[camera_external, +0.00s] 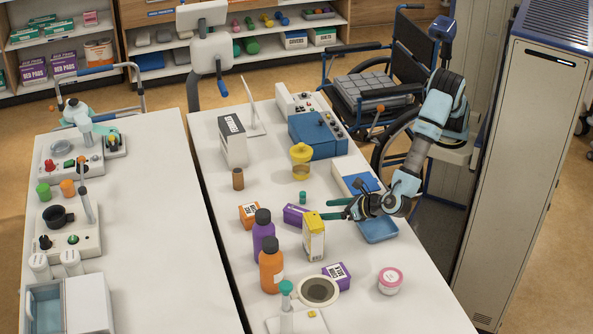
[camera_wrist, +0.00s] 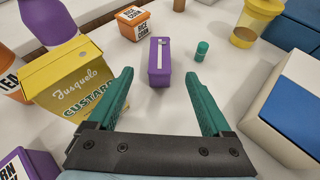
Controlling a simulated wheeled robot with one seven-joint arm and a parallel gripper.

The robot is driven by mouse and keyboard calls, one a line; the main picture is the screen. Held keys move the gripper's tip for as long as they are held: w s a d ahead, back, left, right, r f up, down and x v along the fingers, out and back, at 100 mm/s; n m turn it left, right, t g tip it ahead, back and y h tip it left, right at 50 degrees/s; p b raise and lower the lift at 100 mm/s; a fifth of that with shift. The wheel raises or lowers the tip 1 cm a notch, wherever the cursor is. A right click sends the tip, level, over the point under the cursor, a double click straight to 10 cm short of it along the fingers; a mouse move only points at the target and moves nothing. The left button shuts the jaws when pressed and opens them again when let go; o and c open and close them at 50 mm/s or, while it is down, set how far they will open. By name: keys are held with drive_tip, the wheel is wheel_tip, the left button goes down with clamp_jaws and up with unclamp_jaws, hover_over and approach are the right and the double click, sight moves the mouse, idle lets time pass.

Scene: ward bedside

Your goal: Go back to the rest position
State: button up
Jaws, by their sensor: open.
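My gripper (camera_external: 324,209) is open and empty, low over the right-hand table, with its green fingers pointing left. In the wrist view its fingers (camera_wrist: 160,76) stand apart. A purple box (camera_external: 293,214) lies just beyond the fingertips; the wrist view shows it between and ahead of them (camera_wrist: 159,62). A yellow custard box (camera_external: 313,240) stands beside the gripper, close to the left finger in the wrist view (camera_wrist: 65,88); I cannot tell whether they touch. A small green capped item (camera_external: 302,197) stands near the other fingertip.
A purple bottle (camera_external: 263,235) and orange bottle (camera_external: 271,270) stand near the custard box. A yellow-lidded jar (camera_external: 301,165), orange box (camera_external: 249,214), blue tray (camera_external: 380,232) and pink-lidded tub (camera_external: 390,281) are also around the gripper. A wheelchair (camera_external: 375,90) stands behind the table.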

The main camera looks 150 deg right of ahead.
drive_tip(key=shift+a+r, duration=0.15)
drive_tip(key=shift+a, duration=0.15)
drive_tip(key=s+a+m+y, duration=0.1)
drive_tip(key=s, duration=0.2)
drive_tip(key=s+a+m+y+p, duration=0.1)
drive_tip(key=s+m+y, duration=0.1)
drive_tip(key=s, duration=0.1)
drive_tip(key=s+a+m+g+y, duration=0.1)
drive_tip(key=s, duration=0.2)
drive_tip(key=shift+s+a+f+m, duration=0.1)
drive_tip(key=shift+a+f+m, duration=0.2)
drive_tip(key=shift+a, duration=0.1)
drive_tip(key=s+a+m+y, duration=0.1)
drive_tip(key=s, duration=0.1)
drive_tip(key=s+a+m+y+p, duration=0.1)
drive_tip(key=s+a, duration=0.1)
drive_tip(key=s+a+m+y, duration=0.1)
drive_tip(key=s, duration=0.1)
drive_tip(key=shift+a+m, duration=0.3)
drive_tip(key=shift+m, duration=0.1)
drive_tip(key=s+a+r+m+t+y+p, duration=0.2)
drive_tip(key=s+a+m+y, duration=0.3)
drive_tip(key=s+a+m, duration=0.4)
drive_tip(key=shift+s+a+m+t, duration=0.3)
drive_tip(key=shift+s+m, duration=0.1)
drive_tip(key=shift+s, duration=0.75)
drive_tip(key=shift+o, duration=0.3)
drive_tip(key=shift+r, duration=0.1)
idle(0.5)
